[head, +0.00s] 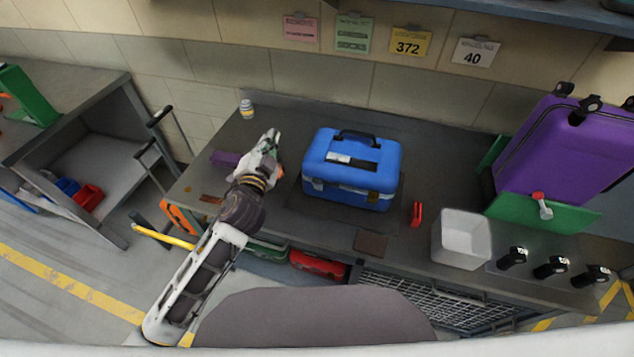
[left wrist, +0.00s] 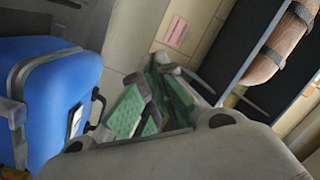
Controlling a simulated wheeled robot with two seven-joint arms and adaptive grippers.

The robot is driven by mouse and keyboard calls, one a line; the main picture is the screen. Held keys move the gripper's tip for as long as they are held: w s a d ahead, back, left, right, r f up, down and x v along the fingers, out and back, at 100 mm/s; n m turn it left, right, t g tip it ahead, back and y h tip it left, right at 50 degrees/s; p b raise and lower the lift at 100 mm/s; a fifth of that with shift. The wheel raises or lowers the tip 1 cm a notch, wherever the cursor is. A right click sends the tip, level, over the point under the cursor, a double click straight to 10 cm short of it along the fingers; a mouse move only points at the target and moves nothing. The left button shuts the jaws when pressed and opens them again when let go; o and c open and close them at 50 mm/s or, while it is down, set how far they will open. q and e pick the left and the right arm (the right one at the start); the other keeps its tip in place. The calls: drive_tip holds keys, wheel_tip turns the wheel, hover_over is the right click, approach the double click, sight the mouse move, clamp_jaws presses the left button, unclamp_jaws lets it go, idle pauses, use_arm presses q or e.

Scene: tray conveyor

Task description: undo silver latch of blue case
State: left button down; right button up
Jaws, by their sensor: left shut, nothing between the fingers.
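The blue case (head: 352,165) stands closed on the dark workbench, with a black handle on its lid. Silver latches (head: 345,188) show on its front face; whether each is fastened is too small to tell. My left gripper (head: 276,137) is to the left of the case, above the bench and apart from it. Its fingers are shut and empty. In the left wrist view, the green-padded fingers (left wrist: 150,105) are in the middle, and the blue case (left wrist: 62,95) fills the left side, with a grey metal fitting on its edge. My right gripper is not in view.
A purple case (head: 565,150) stands at the far right. A small bottle (head: 247,109) and a purple block (head: 225,158) are near my left gripper. Black knobs line the right front.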

use_arm(q)
drive_tip(key=d+r+m+t+h, duration=0.1)
drive_tip(key=d+r+m+h, duration=0.3)
drive_tip(key=d+r, duration=0.15)
drive_tip(key=s+d+r+m+g+h, duration=0.3)
drive_tip(key=s+d+m+g+h, duration=0.3)
drive_tip(key=m, duration=0.5)
drive_tip(key=s+d+r+m+g+h, duration=0.2)
drive_tip(key=s+d+m+g+h, duration=0.3)
drive_tip(key=d+m, duration=0.4)
wheel_tip(320, 180, down, 10)
drive_tip(key=s+a+m+g+y, duration=0.1)
drive_tip(key=m+g+y, duration=0.35)
drive_tip(key=m, duration=0.45)
drive_tip(key=w+a+f+m+y, duration=0.1)
drive_tip(key=w+a+f+y, duration=0.2)
drive_tip(key=a, duration=0.3)
drive_tip(key=w+a+f+m+t+y, duration=0.1)
drive_tip(key=w+a+f+y, duration=0.2)
drive_tip(key=a, duration=0.3)
drive_tip(key=shift+a+f+y, duration=0.2)
drive_tip(key=shift+f+y, duration=0.45)
drive_tip(key=shift+f, duration=0.05)
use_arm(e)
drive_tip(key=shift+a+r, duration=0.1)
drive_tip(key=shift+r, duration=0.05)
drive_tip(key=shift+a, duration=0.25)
